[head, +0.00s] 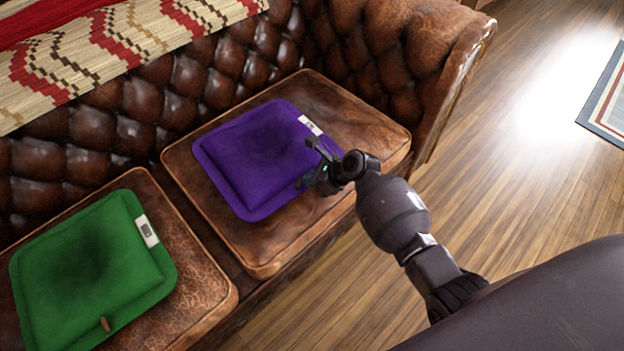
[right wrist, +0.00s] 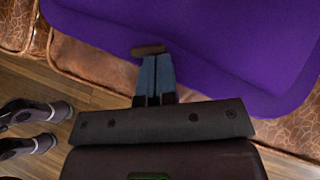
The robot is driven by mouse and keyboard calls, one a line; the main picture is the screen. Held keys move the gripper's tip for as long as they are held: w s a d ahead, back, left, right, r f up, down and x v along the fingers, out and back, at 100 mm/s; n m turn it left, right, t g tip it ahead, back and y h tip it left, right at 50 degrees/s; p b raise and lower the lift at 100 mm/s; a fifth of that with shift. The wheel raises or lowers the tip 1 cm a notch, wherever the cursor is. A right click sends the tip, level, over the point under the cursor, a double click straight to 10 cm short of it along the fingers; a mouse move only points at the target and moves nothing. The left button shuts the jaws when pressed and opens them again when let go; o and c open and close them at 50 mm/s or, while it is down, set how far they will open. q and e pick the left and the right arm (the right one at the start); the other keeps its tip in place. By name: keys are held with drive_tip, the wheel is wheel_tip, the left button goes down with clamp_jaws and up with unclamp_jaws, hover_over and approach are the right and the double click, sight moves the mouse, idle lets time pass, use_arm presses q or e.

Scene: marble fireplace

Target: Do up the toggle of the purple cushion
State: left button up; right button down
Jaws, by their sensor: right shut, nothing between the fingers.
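The purple cushion (head: 250,155) lies flat on the right seat of the brown leather sofa, with a white label at its upper right edge. It also fills the upper part of the right wrist view (right wrist: 215,40). Its brown toggle (right wrist: 148,50) lies at the cushion's near edge, just beyond my fingertips; I cannot tell whether they touch it. The toggle is hidden in the head view. My right gripper (head: 305,180) is at the cushion's right front edge; in the right wrist view its blue-grey fingers (right wrist: 156,72) are together and empty. My left gripper is not in view.
A green cushion (head: 85,265) with a small brown toggle (head: 104,323) lies on the seat to the left. The tufted backrest (head: 150,95) and the sofa arm (head: 400,50) bound the seat. Wooden floor (head: 520,170) is open at right.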

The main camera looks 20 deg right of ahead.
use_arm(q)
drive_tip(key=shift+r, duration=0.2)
use_arm(e)
drive_tip(key=shift+w+n, duration=0.1)
drive_tip(key=shift+n, duration=0.2)
use_arm(q)
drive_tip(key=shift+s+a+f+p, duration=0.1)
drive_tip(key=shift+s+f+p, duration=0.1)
drive_tip(key=shift+p, duration=0.2)
use_arm(e)
drive_tip(key=shift+n+g+y, duration=0.4)
drive_tip(key=shift+g, duration=0.1)
